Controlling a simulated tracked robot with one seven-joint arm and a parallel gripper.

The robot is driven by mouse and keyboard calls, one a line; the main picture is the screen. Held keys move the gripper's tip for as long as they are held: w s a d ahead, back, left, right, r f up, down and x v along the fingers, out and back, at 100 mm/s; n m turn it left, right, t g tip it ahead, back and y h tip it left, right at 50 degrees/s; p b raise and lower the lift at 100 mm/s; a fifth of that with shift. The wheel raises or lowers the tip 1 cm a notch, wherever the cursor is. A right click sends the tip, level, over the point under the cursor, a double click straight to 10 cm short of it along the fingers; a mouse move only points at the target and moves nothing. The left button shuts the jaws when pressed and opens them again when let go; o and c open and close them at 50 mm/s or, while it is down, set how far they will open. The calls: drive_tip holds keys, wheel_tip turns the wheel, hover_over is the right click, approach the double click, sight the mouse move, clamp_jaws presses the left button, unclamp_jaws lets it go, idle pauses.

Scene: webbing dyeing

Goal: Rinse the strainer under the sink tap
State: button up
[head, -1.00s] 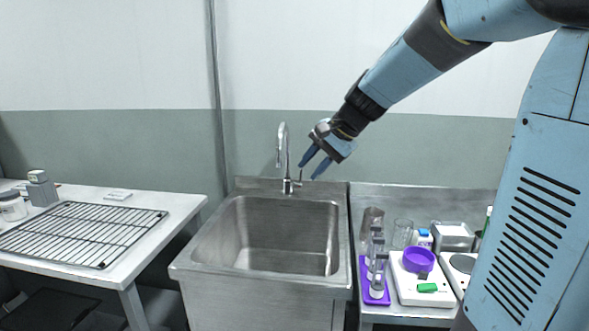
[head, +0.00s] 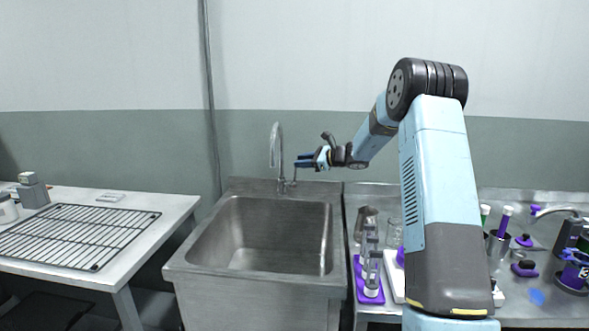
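My gripper (head: 299,161) is at the tap, just right of the spout and by the upper end of the thin upright lever. Its blue fingers point left. They overlap in this side view, so I cannot tell whether they are open or shut, or whether they touch the lever. The curved metal tap (head: 276,150) stands at the back rim of the steel sink (head: 188,268). No water shows at the spout. The visible part of the basin looks empty. I cannot make out a strainer anywhere in view.
A black wire rack (head: 75,236) lies on the white table (head: 160,213) at left. My arm hides part of that counter. Several purple items and a cup (head: 497,247) stand farther right.

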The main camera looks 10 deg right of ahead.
drive_tip(key=w+d+f+m+t+h, duration=0.1)
drive_tip(key=w+d+f+m+t, duration=0.4)
drive_tip(key=w+d+f+m, duration=0.4)
drive_tip(key=shift+n, duration=0.7)
drive_tip(key=x, duration=1.4)
drive_tip(key=shift+w+d+f, duration=0.2)
drive_tip(key=shift+d+f, duration=0.15)
drive_tip(key=shift+f, duration=0.05)
drive_tip(key=shift+c, duration=0.4)
clamp_jaws()
drive_tip(key=shift+d, duration=0.1)
